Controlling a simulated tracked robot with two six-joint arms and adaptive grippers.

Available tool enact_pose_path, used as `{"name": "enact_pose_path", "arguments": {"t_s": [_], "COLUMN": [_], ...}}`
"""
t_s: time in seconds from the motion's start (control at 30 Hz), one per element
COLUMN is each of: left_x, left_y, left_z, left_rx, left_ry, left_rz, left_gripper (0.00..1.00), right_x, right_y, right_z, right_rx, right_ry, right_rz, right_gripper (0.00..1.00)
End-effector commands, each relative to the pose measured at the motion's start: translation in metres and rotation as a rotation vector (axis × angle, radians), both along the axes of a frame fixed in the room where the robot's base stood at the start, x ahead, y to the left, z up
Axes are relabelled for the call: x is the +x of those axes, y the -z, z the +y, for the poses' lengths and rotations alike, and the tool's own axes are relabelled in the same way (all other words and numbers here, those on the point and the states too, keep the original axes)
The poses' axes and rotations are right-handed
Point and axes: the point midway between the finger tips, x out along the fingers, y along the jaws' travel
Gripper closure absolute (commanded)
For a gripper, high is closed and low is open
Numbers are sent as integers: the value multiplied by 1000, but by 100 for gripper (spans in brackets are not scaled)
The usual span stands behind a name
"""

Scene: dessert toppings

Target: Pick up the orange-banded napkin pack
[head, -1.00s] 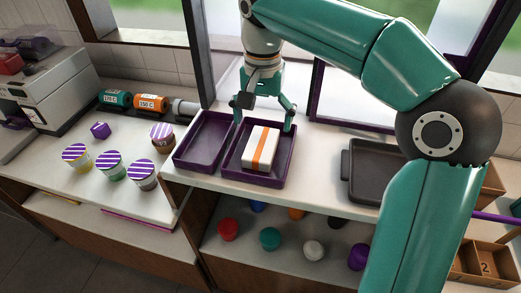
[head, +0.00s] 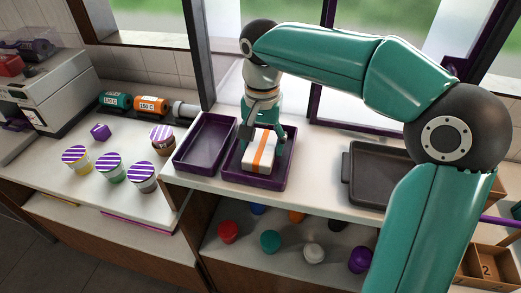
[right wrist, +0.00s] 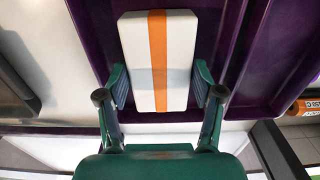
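The napkin pack (head: 259,158) is a white block with an orange band. It lies in the right-hand purple tray (head: 247,181). In the right wrist view the pack (right wrist: 135,50) fills the upper middle, its band running lengthwise. My right gripper (head: 264,137) is low over the pack, pointing down. In the right wrist view its open fingers (right wrist: 159,84) stand on either side of the pack, close to its long sides; I cannot make out firm contact. The far end of the pack is partly hidden by the gripper in the head view. My left gripper is not in view.
An empty purple tray (head: 203,145) sits just left. A dark grey tray (head: 372,190) is to the right.

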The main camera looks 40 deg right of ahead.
Motion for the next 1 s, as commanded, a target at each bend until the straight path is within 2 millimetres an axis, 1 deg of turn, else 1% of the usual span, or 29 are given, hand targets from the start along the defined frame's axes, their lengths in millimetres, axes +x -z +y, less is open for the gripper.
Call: {"name": "enact_pose_path", "arguments": {"t_s": [0.03, 0.1, 0.13, 0.47, 0.63, 0.77, 0.87, 1.0], "left_x": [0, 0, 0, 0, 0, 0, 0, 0], "left_y": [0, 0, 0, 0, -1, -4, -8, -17], "left_z": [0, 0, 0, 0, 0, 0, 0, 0], "left_rx": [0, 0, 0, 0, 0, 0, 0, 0], "left_ry": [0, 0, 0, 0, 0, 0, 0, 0], "left_rz": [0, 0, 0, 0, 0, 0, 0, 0], "left_gripper": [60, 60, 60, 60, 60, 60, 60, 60], "right_x": [0, 0, 0, 0, 0, 1, 1, 1], "right_y": [0, 0, 0, -3, -14, -33, -59, -101], "right_z": [0, 0, 0, 0, 0, 0, 0, 0], "right_rx": [0, 0, 0, 0, 0, 1, 1, 1], "right_ry": [0, 1, 1, 1, 1, 2, 1, 0], "right_rz": [0, 0, 0, -1, -3, -6, -7, -7], "right_gripper": [48, 60, 60, 61, 61, 61, 61, 61]}}
